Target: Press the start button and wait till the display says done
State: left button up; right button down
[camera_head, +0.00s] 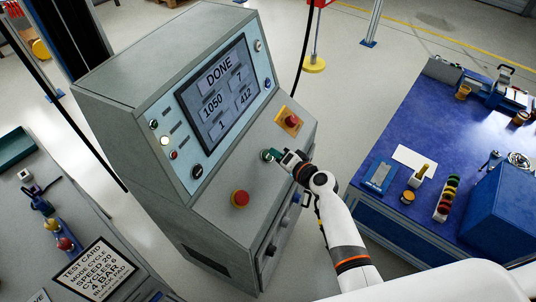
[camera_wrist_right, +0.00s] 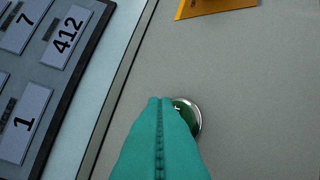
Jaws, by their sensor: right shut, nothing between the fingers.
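The grey control console (camera_head: 150,65) stands in the middle of the head view. Its display (camera_head: 218,92) reads DONE, with 1050, 7, 1 and 412 below; part of it also shows in the right wrist view (camera_wrist_right: 45,60). The green start button (camera_head: 268,155) is on the sloped panel; in the right wrist view the button (camera_wrist_right: 190,116) is partly hidden behind the fingertips. My right gripper (camera_head: 277,156) is shut and empty, with its teal fingers (camera_wrist_right: 160,140) at the button. I cannot tell whether they touch it. My left gripper is not in view.
A red button on a yellow plate (camera_head: 291,121) and a red mushroom button (camera_head: 240,198) flank the green one. A blue-topped bench (camera_head: 440,125) with small items stands right. A grey table with a test card (camera_head: 95,272) is at lower left.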

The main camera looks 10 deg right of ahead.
jog(key=shift+f, duration=0.1)
dwell(0.4)
jog(key=shift+w+a+f+b, duration=0.2)
jog(key=shift+f+b, duration=0.1)
jog(key=shift+b, duration=0.2)
jog(key=shift+w+a+f+b, duration=0.1)
jog(key=shift+a+f+b, duration=0.05)
jog(key=shift+f+b, duration=0.2)
dwell(0.5)
jog(key=shift+r, duration=0.15)
jog(key=shift+s+d+r+p, duration=0.3)
jog(key=shift+d+r+p, duration=0.05)
jog(key=shift+r+p, duration=0.25)
jog(key=r+p, duration=0.1)
jog(key=s+d+r+p, duration=0.1)
jog(key=d+r+p, duration=0.1)
jog(key=r, duration=0.1)
jog(key=shift+s+r, duration=0.1)
jog(key=shift+s, duration=0.25)
dwell(0.5)
